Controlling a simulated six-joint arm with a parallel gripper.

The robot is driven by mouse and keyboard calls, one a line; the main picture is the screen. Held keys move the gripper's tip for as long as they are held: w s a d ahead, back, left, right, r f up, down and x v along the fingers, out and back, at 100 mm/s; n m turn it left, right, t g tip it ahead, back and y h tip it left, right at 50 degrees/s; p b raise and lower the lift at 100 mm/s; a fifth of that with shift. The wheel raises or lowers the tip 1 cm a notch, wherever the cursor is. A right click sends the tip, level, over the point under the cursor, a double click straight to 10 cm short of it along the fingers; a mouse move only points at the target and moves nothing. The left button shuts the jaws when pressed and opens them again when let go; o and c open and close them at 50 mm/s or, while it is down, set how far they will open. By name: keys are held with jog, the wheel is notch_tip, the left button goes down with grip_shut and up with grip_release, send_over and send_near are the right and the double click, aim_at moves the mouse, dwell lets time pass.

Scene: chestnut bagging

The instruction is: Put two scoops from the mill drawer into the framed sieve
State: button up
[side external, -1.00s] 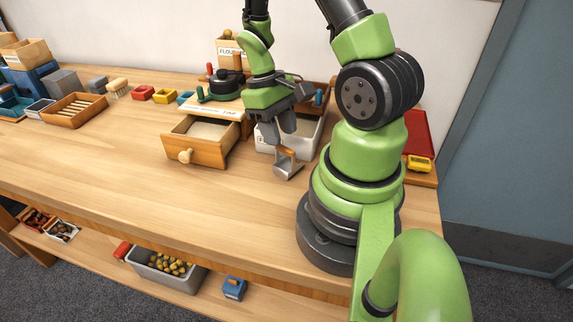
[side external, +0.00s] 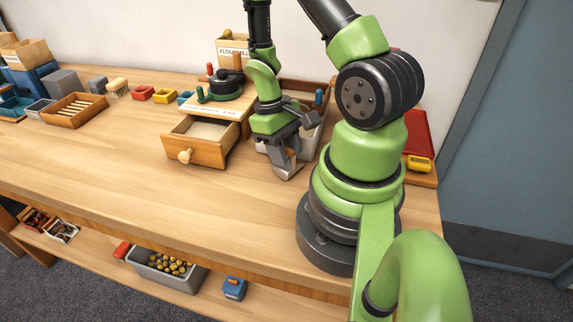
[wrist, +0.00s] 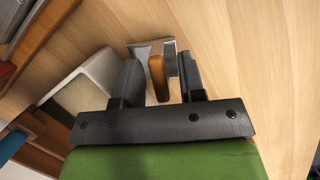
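The metal scoop (side external: 287,173) with a wooden handle stands on the table in front of the white bin. In the wrist view the wooden handle (wrist: 158,78) is between the two fingers of my gripper (wrist: 160,80). The fingers are apart, with a clear gap on the left and the handle close to the right finger. My gripper in the side view (side external: 285,157) is low over the scoop. The mill drawer (side external: 205,152) is pulled out, with pale flour (side external: 207,130) inside. I cannot clearly make out the framed sieve; a wooden-edged frame behind the bin is partly hidden by my arm.
The white bin (wrist: 95,80) is close beside my gripper, with a brownish surface inside. The mill (side external: 222,85) stands above the drawer. The front of the table is clear.

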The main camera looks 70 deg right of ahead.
grip_shut()
jog(key=shift+r, duration=2.5)
